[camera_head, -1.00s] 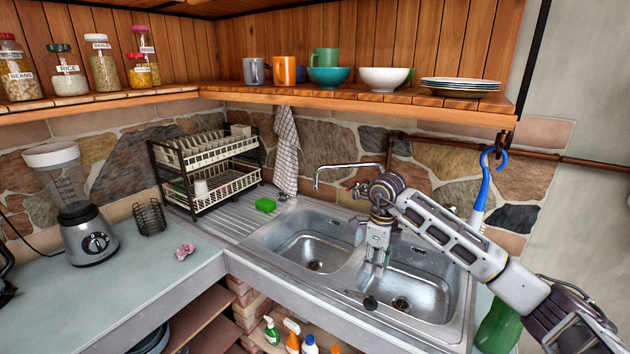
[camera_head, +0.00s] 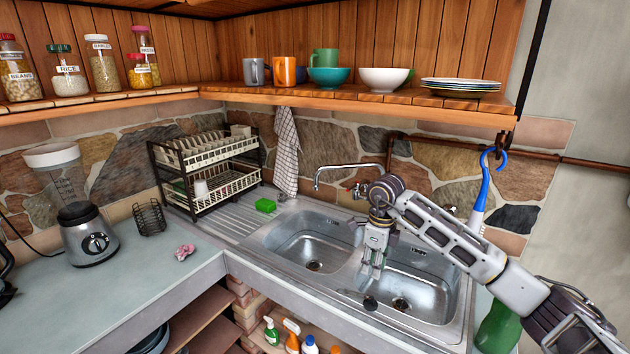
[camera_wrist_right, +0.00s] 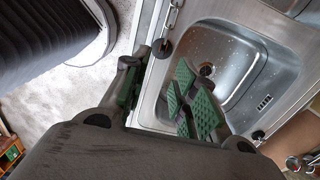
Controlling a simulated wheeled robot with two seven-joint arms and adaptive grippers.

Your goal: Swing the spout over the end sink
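The chrome spout (camera_head: 345,166) of the wall tap reaches left in the head view, its tip bent down at the back of the left basin (camera_head: 300,240). The tap's base is partly hidden by my right arm. The right basin (camera_head: 420,290) is the end sink, with its drain visible. My right gripper (camera_head: 372,270) points down near the divider between the basins, in front of and below the spout, apart from it. Its green-padded fingers (camera_wrist_right: 160,95) are spread and empty in the right wrist view, beside a basin (camera_wrist_right: 235,65). My left gripper is not in view.
A black plug (camera_head: 370,302) on a chain lies at the sink's front. A blue-handled brush (camera_head: 483,185) hangs on the right. A dish rack (camera_head: 205,170), green sponge (camera_head: 265,205) and blender (camera_head: 87,235) stand left. The shelf (camera_head: 350,93) with mugs and bowls overhangs the tap.

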